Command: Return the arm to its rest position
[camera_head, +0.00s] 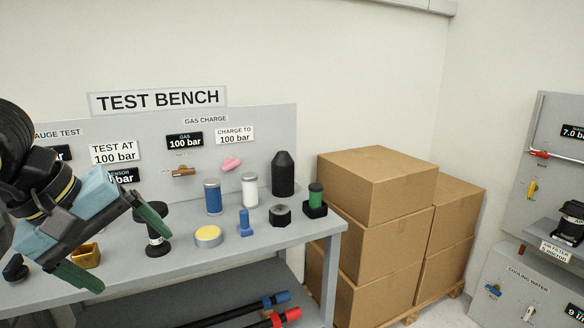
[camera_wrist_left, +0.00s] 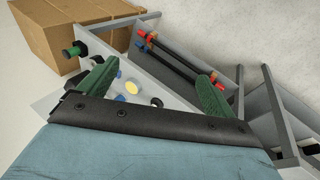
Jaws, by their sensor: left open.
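My left gripper (camera_head: 124,252) is in the head view at the left, above the front left part of the test bench (camera_head: 272,244). Its two green fingers are spread apart with nothing between them. In the left wrist view the open fingers of the gripper (camera_wrist_left: 158,85) frame the bench top and the lower shelf. My left arm comes in from the left edge and hides part of the bench and its back panel. My right gripper is in neither view.
On the bench stand a black spool-like part (camera_head: 153,228), a yellow-topped disc (camera_head: 208,236), blue (camera_head: 213,198) and white (camera_head: 250,190) cylinders and a black bottle (camera_head: 283,174). Cardboard boxes (camera_head: 385,235) stand right of the bench. Rods (camera_head: 250,310) lie on the lower shelf.

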